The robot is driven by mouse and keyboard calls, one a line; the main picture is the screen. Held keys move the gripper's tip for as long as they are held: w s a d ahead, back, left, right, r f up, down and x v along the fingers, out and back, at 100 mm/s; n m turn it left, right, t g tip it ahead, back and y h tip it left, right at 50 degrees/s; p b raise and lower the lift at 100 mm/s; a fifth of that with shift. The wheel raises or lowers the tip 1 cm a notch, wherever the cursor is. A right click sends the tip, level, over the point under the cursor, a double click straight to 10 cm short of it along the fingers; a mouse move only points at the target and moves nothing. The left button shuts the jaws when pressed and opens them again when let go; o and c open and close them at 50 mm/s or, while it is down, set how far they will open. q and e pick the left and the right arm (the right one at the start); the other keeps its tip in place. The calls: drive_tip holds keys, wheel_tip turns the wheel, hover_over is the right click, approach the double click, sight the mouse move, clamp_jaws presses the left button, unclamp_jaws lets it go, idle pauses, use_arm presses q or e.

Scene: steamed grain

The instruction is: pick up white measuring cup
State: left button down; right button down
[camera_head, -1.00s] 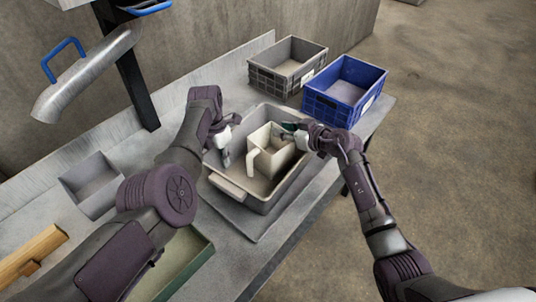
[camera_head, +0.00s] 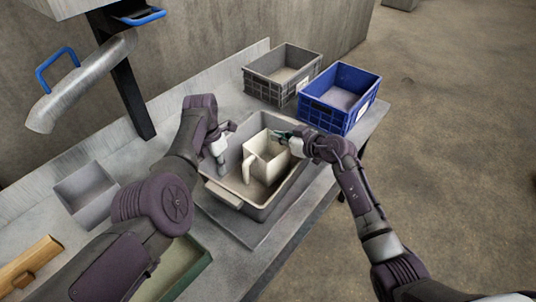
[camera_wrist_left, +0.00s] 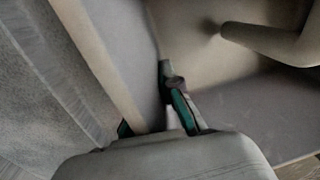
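The white measuring cup (camera_head: 258,164) stands inside a grey bin (camera_head: 274,205) on the bench, its handle toward the left. In the left wrist view its pale handle (camera_wrist_left: 265,38) shows at upper right. My right gripper (camera_head: 284,136) is at the cup's upper right rim; its fingers are small and partly hidden, so I cannot tell whether they grip it. My left gripper (camera_head: 224,145) is at the bin's left wall, apart from the cup. In the left wrist view its green-padded fingers (camera_wrist_left: 152,114) show on both sides of the bin's rim, spread apart.
A grey crate (camera_head: 262,88) and a blue crate (camera_head: 328,118) stand behind the bin. A small grey tray (camera_head: 88,208), a wooden piece (camera_head: 28,263) and a green-edged tray (camera_head: 190,274) lie at left and front. A metal pipe (camera_head: 80,85) overhangs the bench's left side.

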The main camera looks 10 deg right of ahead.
wheel_tip(320, 180, up, 10)
drive_tip(key=shift+r, duration=0.1)
idle(0.4)
use_arm(q)
drive_tip(key=c, duration=1.2)
unclamp_jaws()
drive_tip(key=shift+c, duration=0.2)
drive_tip(key=shift+r, duration=0.1)
